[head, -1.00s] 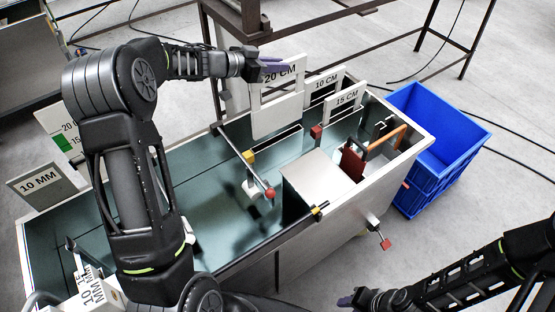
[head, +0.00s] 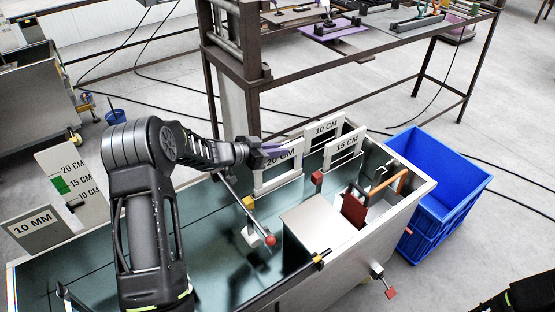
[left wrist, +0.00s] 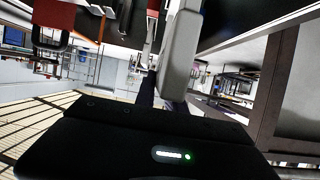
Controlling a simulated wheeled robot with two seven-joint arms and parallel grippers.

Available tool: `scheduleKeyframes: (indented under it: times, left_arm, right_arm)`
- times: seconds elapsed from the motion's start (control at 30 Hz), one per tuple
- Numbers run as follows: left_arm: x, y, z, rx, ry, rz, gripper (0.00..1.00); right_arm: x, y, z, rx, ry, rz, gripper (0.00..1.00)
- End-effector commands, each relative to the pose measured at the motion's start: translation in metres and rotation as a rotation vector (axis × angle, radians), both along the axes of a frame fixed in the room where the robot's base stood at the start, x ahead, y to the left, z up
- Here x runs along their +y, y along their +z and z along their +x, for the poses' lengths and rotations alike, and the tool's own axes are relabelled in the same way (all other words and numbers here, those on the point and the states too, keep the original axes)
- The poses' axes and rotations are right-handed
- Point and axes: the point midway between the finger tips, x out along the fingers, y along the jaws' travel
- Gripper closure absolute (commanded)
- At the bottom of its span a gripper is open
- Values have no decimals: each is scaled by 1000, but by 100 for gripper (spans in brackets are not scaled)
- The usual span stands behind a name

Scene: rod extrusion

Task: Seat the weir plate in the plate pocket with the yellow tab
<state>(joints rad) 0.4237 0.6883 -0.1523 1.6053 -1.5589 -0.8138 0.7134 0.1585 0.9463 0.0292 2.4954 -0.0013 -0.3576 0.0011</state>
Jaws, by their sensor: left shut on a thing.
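The yellow tab (head: 249,203) is close by the plate's lower left corner. The plate appears to be in the slot beside this tab, but I cannot tell whether it touches bottom. My left gripper (head: 275,151) is shut on the plate's top edge. In the left wrist view the pale plate (left wrist: 181,60) shows edge-on at the fingers.
A blue crate (head: 450,210) stands right; a dark metal table (head: 370,50) is behind.

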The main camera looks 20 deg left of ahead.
Motion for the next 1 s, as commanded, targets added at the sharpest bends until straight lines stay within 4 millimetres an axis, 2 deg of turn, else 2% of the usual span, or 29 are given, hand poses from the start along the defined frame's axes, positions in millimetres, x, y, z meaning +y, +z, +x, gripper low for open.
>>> scheduleKeyframes:
  times: [0.17, 0.4, 0.67, 0.7, 0.93, 1.0]
  left_arm:
    - [0, -3, 0, 0, 0, -1, 100]
    - [0, -34, 0, 1, 1, -2, 100]
    - [0, -38, 0, 0, 0, 0, 100]
    - [0, -39, 0, 2, 0, 0, 83]
    - [0, -39, 0, 1, 0, 0, 64]
    - [0, -39, 0, 1, 0, 0, 64]
  right_arm:
    - [0, 0, 0, 0, 0, 0, 64]
    - [0, -1, 0, 0, 0, 0, 64]
    - [0, -1, 0, 0, 0, 0, 64]
    - [0, -1, 0, 0, 0, 0, 64]
    - [0, -1, 0, 0, 0, 0, 64]
    - [0, -1, 0, 0, 0, 0, 64]
